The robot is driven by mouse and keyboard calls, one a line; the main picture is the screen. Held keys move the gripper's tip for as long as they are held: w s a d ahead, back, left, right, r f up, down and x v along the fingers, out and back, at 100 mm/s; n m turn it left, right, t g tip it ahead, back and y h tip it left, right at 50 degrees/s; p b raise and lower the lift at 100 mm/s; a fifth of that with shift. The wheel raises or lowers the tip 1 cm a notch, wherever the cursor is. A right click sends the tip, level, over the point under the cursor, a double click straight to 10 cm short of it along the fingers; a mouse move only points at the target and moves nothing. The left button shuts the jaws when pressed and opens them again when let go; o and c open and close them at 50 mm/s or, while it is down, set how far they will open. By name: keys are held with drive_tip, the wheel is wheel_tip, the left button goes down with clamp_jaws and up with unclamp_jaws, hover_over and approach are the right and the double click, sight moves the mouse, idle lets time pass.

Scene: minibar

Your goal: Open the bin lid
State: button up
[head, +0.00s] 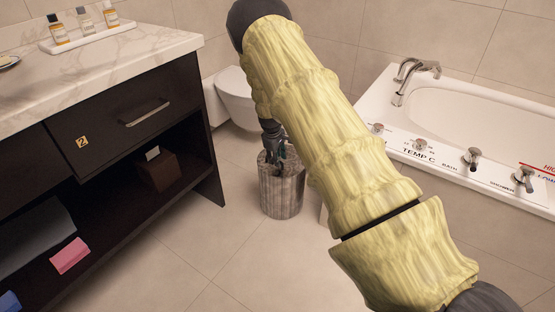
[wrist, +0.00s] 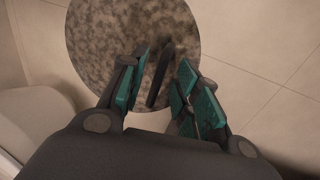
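The bin (head: 281,192) is a small mottled grey-brown cylinder on the floor in the head view, between the vanity and the bathtub. In the wrist view its round lid (wrist: 105,30) shows from above, with a dark narrow bar-like handle (wrist: 161,72) on it. My gripper (wrist: 160,85) is over the lid with its teal-padded fingers apart, one on each side of the handle. A gap shows on both sides of the handle, so the fingers are not closed on it. In the head view my gripper (head: 277,152) is at the bin's top, partly hidden by my arm.
A dark vanity (head: 120,120) with a marble top stands on the left. A white toilet (head: 236,98) is behind the bin. The bathtub (head: 480,170) is on the right. The tiled floor (head: 190,255) in front of the bin is clear.

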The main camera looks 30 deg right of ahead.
drive_tip(key=shift+f, duration=0.1)
clamp_jaws()
drive_tip(key=shift+d+r, duration=0.1)
drive_tip(key=shift+r, duration=0.1)
